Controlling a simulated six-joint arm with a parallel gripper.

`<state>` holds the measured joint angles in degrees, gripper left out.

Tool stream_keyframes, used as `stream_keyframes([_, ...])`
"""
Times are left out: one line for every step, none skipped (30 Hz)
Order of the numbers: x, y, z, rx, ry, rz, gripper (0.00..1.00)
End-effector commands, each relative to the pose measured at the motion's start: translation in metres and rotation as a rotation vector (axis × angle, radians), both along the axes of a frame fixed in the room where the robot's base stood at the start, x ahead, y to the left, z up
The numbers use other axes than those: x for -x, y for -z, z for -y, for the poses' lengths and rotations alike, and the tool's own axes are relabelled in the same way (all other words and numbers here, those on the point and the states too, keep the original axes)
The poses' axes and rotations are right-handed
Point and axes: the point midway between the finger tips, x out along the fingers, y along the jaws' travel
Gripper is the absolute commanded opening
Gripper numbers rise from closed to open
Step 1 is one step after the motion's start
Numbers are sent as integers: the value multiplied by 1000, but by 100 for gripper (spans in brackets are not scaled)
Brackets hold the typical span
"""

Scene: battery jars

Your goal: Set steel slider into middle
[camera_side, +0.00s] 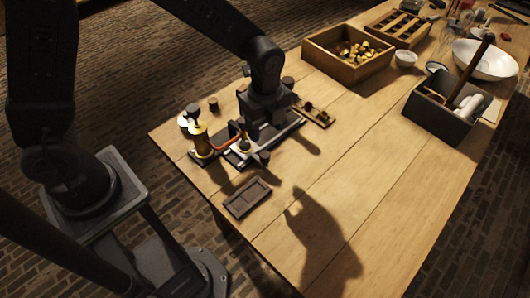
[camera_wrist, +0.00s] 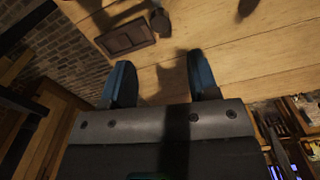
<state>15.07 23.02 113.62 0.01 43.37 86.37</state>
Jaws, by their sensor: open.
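In the side view, the arm comes down over an apparatus at the table's left end, with a brass cylinder (camera_side: 201,141) and dark base bars. My gripper (camera_wrist: 163,82) shows in the wrist view with its two blue-dark fingers spread wide and nothing between them. In the side view its fingertips are not clear against the dark apparatus. I cannot pick out the steel slider for certain; a small pale knob-like part (camera_side: 244,146) stands on the apparatus below the wrist. The middle position is not clear either.
A dark rectangular tray (camera_side: 247,198) lies in front of the apparatus and shows in the wrist view (camera_wrist: 126,38). A wooden box of brass pieces (camera_side: 348,72), a grey tool box (camera_side: 418,112) and a white bowl (camera_side: 484,60) stand farther back. The table's middle is clear.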

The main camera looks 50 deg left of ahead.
Motion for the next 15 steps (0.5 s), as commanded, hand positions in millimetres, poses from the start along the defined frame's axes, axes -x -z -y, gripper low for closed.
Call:
stream_keyframes([1,12,0,-1,-1,-6,55])
stream_keyframes([1,19,0,-1,-1,-6,55])
stream_keyframes([1,27,-1,-2,-1,-7,55])
stream_keyframes([1,33,-1,-2,-2,-6,55])
stream_keyframes([1,40,-1,-2,-2,-7,55])
stream_keyframes([2,48,-1,-2,-2,-7,55])
stream_keyframes([1,54,-1,-2,-2,-5,55])
stream_keyframes([1,59,-1,-2,-2,-6,55])
stream_keyframes([1,66,-1,-2,-2,-4,55])
stream_keyframes([1,71,-1,-2,-2,-5,55])
stream_keyframes([1,76,-1,-2,-2,-4,55])
stream_keyframes([1,81,-1,-2,-3,-3,55])
stream_keyframes([1,85,-1,-2,-3,-4,55])
stream_keyframes([1,88,0,0,-3,-2,55])
stream_keyframes([0,91,0,0,-3,-2,55])
